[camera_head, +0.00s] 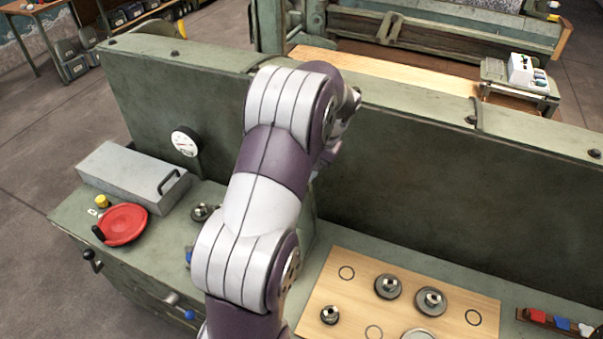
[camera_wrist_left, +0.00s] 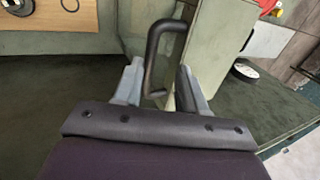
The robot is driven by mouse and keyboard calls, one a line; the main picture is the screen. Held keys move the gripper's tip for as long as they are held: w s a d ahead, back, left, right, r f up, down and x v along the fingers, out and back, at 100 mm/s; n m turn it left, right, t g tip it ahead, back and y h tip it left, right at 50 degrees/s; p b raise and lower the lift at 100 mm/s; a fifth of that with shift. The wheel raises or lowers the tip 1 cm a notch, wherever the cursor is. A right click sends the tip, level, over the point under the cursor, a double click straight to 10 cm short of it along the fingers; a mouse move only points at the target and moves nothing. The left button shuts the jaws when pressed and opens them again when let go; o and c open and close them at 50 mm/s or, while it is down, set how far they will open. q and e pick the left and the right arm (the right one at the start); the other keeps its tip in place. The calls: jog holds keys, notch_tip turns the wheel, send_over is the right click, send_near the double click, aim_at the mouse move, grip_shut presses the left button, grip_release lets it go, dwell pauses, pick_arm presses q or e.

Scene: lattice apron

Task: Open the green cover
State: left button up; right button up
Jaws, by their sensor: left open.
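The green cover (camera_wrist_left: 212,40) shows in the left wrist view as a pale green panel with a dark C-shaped handle (camera_wrist_left: 151,60) on it. My left gripper (camera_wrist_left: 160,68) is open, with one finger on each side of the handle's lower part. The handle lies between the fingers, and no firm grip on it shows. In the head view my left arm hides most of the cover; only a green strip (camera_head: 308,208) shows beside the arm. The left gripper's fingers are hidden there. My right gripper is in neither view.
A wooden board (camera_head: 350,300) with several metal parts lies to the right of my arm. A grey box (camera_head: 130,175), a red round handwheel (camera_head: 123,224) and a white gauge (camera_head: 185,141) are to its left. A tall green wall (camera_head: 450,175) stands behind.

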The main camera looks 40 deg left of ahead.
pick_arm(q)
jog(key=s+p+v, duration=0.1)
jog(key=p+v, duration=0.8)
jog(key=v, duration=0.1)
jog(key=shift+w, duration=0.4)
